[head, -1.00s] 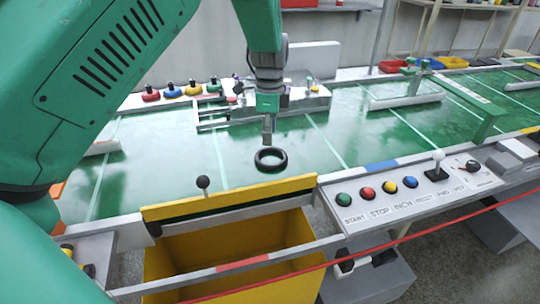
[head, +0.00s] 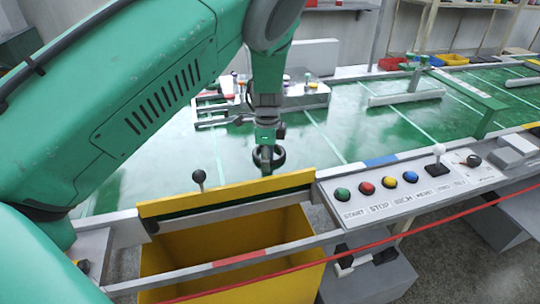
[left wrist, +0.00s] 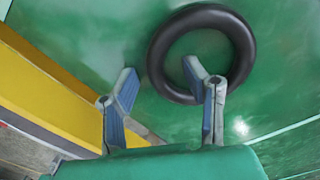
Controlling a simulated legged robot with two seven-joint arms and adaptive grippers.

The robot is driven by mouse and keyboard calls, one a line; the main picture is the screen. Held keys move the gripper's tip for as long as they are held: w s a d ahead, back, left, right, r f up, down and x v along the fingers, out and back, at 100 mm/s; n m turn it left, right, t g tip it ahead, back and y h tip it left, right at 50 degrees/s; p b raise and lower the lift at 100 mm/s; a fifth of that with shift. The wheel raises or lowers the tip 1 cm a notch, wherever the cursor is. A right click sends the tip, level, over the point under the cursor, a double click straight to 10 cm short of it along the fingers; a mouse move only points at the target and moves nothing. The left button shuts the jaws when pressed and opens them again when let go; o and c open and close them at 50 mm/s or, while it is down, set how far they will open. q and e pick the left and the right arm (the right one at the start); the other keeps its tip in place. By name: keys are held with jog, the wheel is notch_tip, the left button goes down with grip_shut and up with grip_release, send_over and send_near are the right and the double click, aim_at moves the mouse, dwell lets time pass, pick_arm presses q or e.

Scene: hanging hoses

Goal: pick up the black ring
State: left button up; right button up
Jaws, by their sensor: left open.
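The black ring (head: 281,156) lies flat on the green table surface, behind the yellow bin's upper edge. My left gripper (head: 266,164) points down over it and hides part of it in the head view. In the left wrist view the black ring (left wrist: 158,58) shows almost whole. There my left gripper (left wrist: 162,82) is open and empty. One finger appears over the ring's hole and the other outside its rim; I cannot tell whether either touches it. My right gripper is not in view.
A button panel (head: 410,185) is to the right. A grey fixture (head: 305,97) stands behind. The green surface right of the ring is clear.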

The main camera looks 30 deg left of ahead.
pick_arm(q)
jog(key=c, duration=0.9)
grip_shut()
jog(key=shift+a, duration=0.15)
